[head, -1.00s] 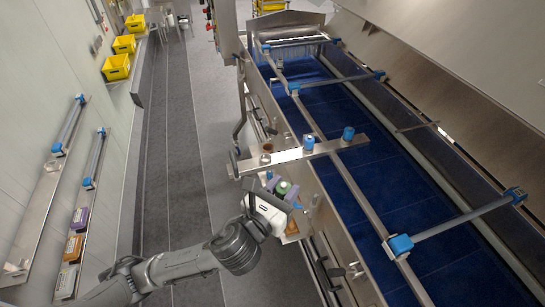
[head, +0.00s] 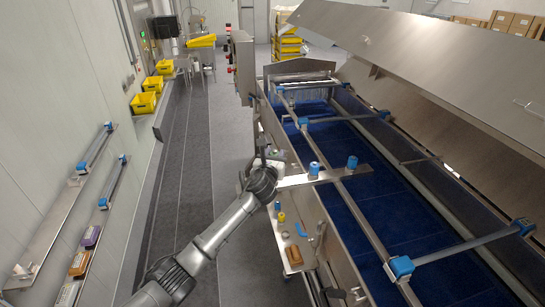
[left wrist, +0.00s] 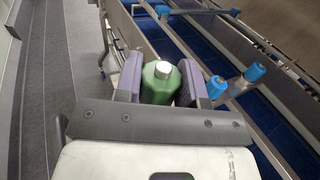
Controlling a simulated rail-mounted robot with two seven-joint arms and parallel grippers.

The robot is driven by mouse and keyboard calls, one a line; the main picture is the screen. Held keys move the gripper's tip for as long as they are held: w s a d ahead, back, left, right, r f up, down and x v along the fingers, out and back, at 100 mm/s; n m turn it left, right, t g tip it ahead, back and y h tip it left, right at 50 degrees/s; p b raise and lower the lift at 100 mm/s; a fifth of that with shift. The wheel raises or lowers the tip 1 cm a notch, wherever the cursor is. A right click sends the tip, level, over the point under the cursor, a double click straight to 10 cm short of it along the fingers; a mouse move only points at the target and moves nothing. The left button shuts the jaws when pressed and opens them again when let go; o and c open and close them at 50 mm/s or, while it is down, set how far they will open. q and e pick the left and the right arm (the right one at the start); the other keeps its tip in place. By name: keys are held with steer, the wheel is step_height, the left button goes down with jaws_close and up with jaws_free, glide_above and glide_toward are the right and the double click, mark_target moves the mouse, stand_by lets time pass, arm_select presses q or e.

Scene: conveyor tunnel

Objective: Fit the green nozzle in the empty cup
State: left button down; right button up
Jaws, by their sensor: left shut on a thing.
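My left gripper (left wrist: 161,76) is shut on the green nozzle (left wrist: 160,88), which sits between its two purple finger pads with a silver-grey tip showing. In the head view, my left wrist covers the left end of the steel bar (head: 297,181), and the nozzle cannot be made out there. Two blue nozzles stand upright on this bar, one nearer (head: 314,170) and one farther right (head: 352,163); they also show to the right of my gripper in the left wrist view (left wrist: 216,87). The empty cup is hidden. My right gripper is not in view.
The blue conveyor (head: 375,215) runs along the right under a steel frame with blue clamps (head: 399,267). A yellow piece (head: 281,217) and a brown block (head: 293,255) are on the machine's near side. The grey floor aisle (head: 205,130) is clear.

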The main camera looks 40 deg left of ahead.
arm_select(q)
steer(key=shift+w+a+f, duration=0.3)
steer(key=shift+w+a, duration=0.05)
steer(key=shift+a, duration=0.3)
steer(key=shift+f, duration=0.15)
step_height(320, 180, down, 6)
steer(key=b, duration=0.6)
steer(key=shift+r, duration=0.25)
steer(key=shift+f, duration=0.1)
steer(key=shift+f, duration=0.15)
steer(key=shift+f+b, duration=0.6)
steer(key=shift+f, duration=0.35)
